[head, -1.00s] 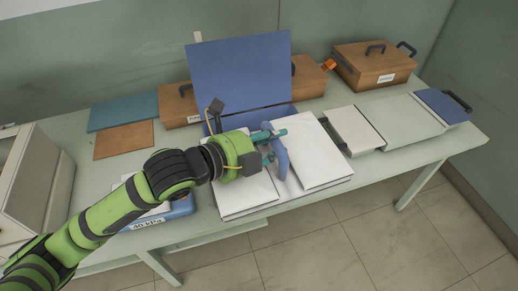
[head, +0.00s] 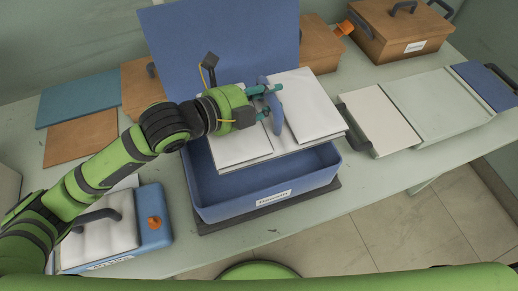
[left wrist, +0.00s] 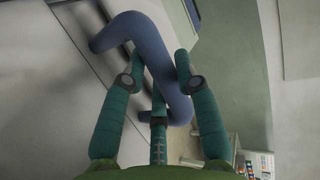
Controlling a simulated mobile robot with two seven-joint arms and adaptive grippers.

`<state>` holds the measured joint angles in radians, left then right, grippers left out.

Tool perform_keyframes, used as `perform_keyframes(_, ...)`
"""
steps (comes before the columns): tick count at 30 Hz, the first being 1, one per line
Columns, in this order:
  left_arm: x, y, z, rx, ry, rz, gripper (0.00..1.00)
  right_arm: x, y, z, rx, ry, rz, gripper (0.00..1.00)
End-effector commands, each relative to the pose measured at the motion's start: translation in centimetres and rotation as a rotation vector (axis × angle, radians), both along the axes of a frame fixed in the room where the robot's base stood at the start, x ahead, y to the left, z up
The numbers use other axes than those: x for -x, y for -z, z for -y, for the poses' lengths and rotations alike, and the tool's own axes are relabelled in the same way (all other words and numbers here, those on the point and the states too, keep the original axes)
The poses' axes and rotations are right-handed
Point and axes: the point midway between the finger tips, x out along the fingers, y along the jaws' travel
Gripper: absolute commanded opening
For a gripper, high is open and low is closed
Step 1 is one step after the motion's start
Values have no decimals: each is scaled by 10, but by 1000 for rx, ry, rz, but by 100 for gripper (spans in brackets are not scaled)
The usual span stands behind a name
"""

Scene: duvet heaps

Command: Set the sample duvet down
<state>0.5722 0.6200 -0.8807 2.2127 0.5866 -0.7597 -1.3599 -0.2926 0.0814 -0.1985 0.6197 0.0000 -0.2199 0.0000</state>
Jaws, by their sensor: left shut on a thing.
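The sample duvet (head: 311,108) looks like a flat white slab with a centre seam and a blue handle (head: 277,118) on top. It is over the open blue box (head: 225,204), covering its back part. The box's front interior shows below the slab's front edge, and I cannot tell whether slab and box touch. My left gripper (head: 268,104) is shut on the handle. In the left wrist view, my left gripper's teal fingers (left wrist: 160,85) close around the blue handle (left wrist: 148,55), with the white surface (left wrist: 45,70) beside it. My right gripper is not in view.
The box's blue lid (head: 225,45) stands open behind. Wooden boxes (head: 400,38) line the back. A blue-sided case (head: 152,222) with a white top is at front left. A pale tray (head: 450,108) lies right. Flat teal and brown boards (head: 80,143) lie left.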

Motion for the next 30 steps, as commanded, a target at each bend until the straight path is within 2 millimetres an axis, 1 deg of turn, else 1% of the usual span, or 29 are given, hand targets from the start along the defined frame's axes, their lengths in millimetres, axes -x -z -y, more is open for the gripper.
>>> perform_keyframes(1,0,12,0,-1,-3,-9,0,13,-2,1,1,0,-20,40)
perform_keyframes(3,0,29,0,-2,-3,-11,0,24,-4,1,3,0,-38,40)
perform_keyframes(5,0,46,0,-1,-3,-10,0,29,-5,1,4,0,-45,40)
perform_keyframes(8,0,72,-1,-3,-5,-8,0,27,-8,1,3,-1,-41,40)
perform_keyframes(9,0,83,-1,-3,-4,-7,0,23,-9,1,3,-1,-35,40)
perform_keyframes(12,0,104,0,-1,-4,-5,0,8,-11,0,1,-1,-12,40)
perform_keyframes(15,-1,118,0,-1,-2,-2,0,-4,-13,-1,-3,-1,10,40)
perform_keyframes(17,-1,123,0,0,-1,-1,0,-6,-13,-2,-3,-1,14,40)
perform_keyframes(20,-1,131,0,-1,-2,-1,0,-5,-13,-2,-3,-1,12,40)
perform_keyframes(24,-1,152,0,-1,-2,-3,0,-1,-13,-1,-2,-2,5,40)
perform_keyframes(27,-1,163,0,-1,-2,0,0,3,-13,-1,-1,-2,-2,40)
perform_keyframes(30,-1,166,0,0,-2,2,0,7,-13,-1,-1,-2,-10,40)
